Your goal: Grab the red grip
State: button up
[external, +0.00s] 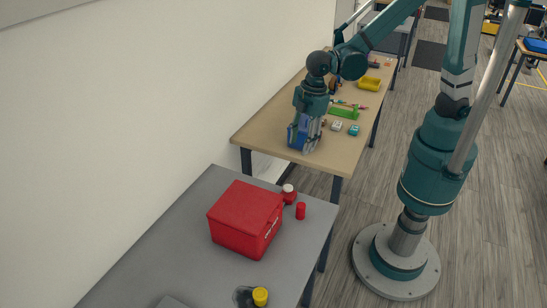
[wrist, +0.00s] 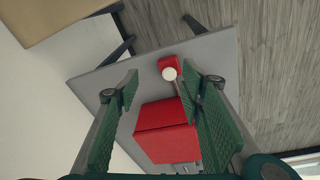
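Two small red things are on the grey table beside a red box: a plain red cylinder (external: 300,211) and a red piece with a pale round top (external: 289,195). I cannot tell for sure which is the grip. The pale-topped piece also shows in the wrist view (wrist: 167,62), just past my fingertips. Red partly hidden by the right finger there may be the cylinder. My gripper (external: 308,149) is open and points down, with nothing between its fingers. In the wrist view its green pads (wrist: 160,82) stand wide apart, above the grey table.
A yellow-capped dark item (external: 260,296) is at the near edge. A wall borders the left.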

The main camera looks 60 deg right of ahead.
aim_at(301, 205)
jog(key=s+a+f+n, duration=0.1)
jog(key=s+a+f, duration=0.1)
jog(key=a+f, duration=0.1)
jog(key=s+a+f+n, duration=0.1)
jog(key=s+a+f, duration=0.1)
jog(key=a+f, duration=0.2)
jog(key=s+a+f+n+g+h, duration=0.1)
jog(key=s+a+f+n, duration=0.1)
jog(key=a, duration=0.5)
jog(key=shift+s+f, duration=0.1)
jog(key=shift+f, duration=0.55)
jog(key=shift+s+a+f, duration=0.25)
jog(key=shift+a+f, duration=0.05)
jog(key=shift+f, duration=1.3)
jog(key=shift+d+f+b, duration=0.15)
jog(key=shift+f+b, duration=0.3)
jog(key=shift+f, duration=2.15)
